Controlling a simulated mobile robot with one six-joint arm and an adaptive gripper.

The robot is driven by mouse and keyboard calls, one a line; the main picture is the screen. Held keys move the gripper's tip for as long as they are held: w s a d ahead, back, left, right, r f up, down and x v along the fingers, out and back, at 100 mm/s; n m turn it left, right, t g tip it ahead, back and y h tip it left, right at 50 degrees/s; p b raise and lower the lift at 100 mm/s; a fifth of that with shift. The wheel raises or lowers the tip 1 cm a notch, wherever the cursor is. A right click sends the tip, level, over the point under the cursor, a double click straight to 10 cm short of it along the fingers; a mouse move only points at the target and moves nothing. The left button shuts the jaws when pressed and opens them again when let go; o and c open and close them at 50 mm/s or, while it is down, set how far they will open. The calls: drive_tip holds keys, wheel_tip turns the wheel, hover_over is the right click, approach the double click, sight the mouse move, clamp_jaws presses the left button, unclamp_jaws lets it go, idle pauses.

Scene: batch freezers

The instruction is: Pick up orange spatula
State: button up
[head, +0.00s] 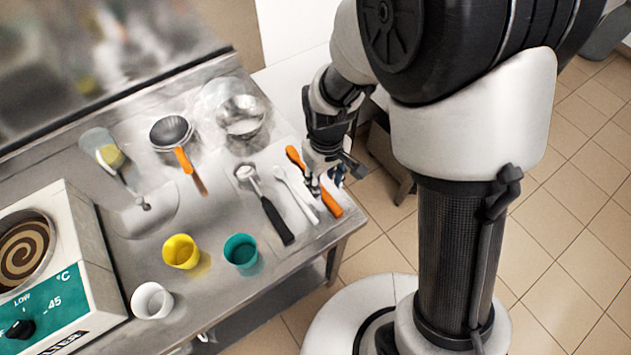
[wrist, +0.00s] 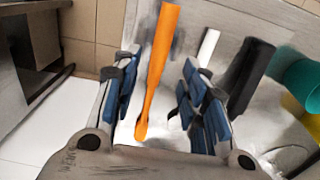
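The orange spatula (head: 331,204) lies on the steel counter near its right edge, with its middle hidden behind my gripper (head: 325,183) in the head view. In the wrist view the orange spatula (wrist: 155,65) runs lengthwise between the two blue-padded fingers of my gripper (wrist: 158,98). The fingers are spread, with a gap on both sides of the spatula, and do not touch it. I cannot tell the exact height of the fingers above the counter.
A white utensil (head: 297,195) and a black-handled scoop (head: 265,204) lie just left of the spatula. A teal cup (head: 241,251), a yellow cup (head: 181,251) and a white cup (head: 152,300) stand farther left. An orange-handled strainer (head: 172,133) and clear bowls (head: 241,115) are behind.

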sight(324, 191)
wheel_tip(324, 191, down, 5)
drive_tip(key=shift+w+r+b, duration=0.15)
drive_tip(key=shift+b, duration=0.75)
drive_tip(key=shift+r, duration=0.1)
drive_tip(key=shift+c, duration=0.5)
clamp_jaws()
